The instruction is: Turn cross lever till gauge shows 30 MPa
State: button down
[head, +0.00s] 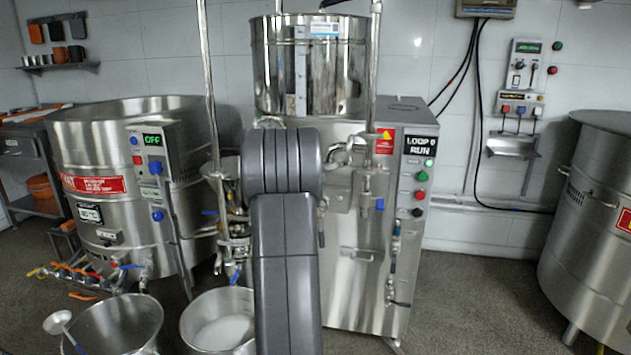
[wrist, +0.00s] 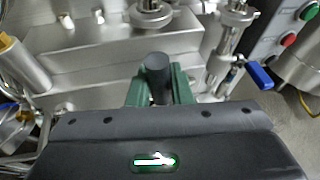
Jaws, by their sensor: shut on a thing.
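In the wrist view my gripper (wrist: 159,88) has its green fingers closed on a dark grey round-ended bar (wrist: 157,68). The bar looks like one grip of the cross lever. The rest of the lever is hidden behind my gripper's body. In the head view my own arm covers the middle of the steel mill (head: 365,265), and my gripper and the lever are hidden behind it. No gauge face can be made out in either view, so the pressure reading cannot be told.
The mill's panel (head: 418,172) reads LOOP 0 RUN. A steel hopper (head: 345,70) tops the mill. A steel bucket (head: 215,330) stands left of my arm. A blue-handled valve (wrist: 259,75) is right of my gripper. A large tank (head: 592,240) stands far right; floor before it is clear.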

jog(key=c, duration=1.3)
grip_release()
jog(key=shift+f, duration=0.1)
jog(key=p+v, duration=0.1)
jog(key=v, duration=1.2)
jog(key=shift+s+a+r, duration=0.15)
jog(key=shift+s+r, duration=0.05)
jog(key=shift+s, duration=0.15)
jog(key=b+x, duration=0.1)
jog(key=x, duration=1.2)
jog(key=shift+w+f, duration=0.15)
jog(key=shift+w, duration=0.25)
jog(key=shift+s, duration=0.15)
